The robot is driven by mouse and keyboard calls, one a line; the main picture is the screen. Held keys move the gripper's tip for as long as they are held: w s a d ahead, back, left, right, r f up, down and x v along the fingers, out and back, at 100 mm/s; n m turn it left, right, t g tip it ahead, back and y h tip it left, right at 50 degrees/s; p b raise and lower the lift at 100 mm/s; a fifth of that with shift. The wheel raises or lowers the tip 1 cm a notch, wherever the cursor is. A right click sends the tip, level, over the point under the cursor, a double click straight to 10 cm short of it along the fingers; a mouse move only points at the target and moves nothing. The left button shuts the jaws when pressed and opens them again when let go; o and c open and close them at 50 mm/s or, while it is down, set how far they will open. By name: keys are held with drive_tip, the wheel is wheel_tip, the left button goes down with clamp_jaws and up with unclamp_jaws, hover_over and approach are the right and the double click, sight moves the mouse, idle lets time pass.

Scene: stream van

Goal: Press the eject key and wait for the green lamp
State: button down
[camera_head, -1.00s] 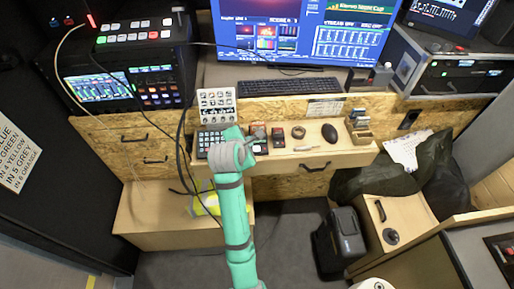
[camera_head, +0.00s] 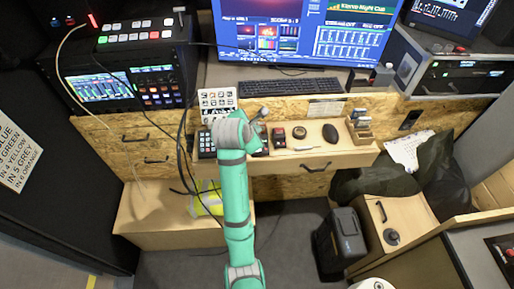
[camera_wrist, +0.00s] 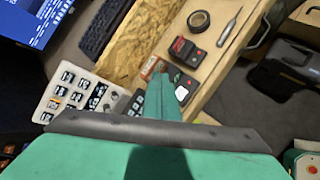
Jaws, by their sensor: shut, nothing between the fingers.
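My gripper (camera_wrist: 165,80) is shut and empty. In the wrist view its closed fingers point at a small dark device with a white key (camera_wrist: 181,93) and cover part of it; I cannot tell whether they touch it. A black box with a red button (camera_wrist: 187,50) sits just beyond it and also shows in the head view (camera_head: 279,135). In the head view my wrist is over the wooden shelf and hides part of the small devices there. I cannot read any label marking the eject key, and I cannot pick out its green lamp.
The shelf (camera_head: 340,153) also holds a keypad (camera_head: 206,144), a tape ring (camera_head: 299,132), a small pale tool (camera_wrist: 229,32) and a mouse (camera_head: 330,133). A white button panel (camera_head: 216,103) stands behind. A keyboard (camera_head: 290,87) lies below the monitor.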

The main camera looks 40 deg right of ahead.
wheel_tip(320, 180, down, 5)
drive_tip(key=shift+f, duration=0.2)
drive_tip(key=shift+a+f, duration=0.1)
drive_tip(key=shift+f, duration=0.65)
drive_tip(key=shift+s, duration=0.1)
drive_tip(key=shift+d, duration=0.2)
idle(0.5)
drive_tip(key=shift+a, duration=0.15)
idle(0.4)
drive_tip(key=shift+f, duration=0.2)
drive_tip(key=shift+f, duration=0.25)
drive_tip(key=shift+f, duration=0.1)
idle(0.5)
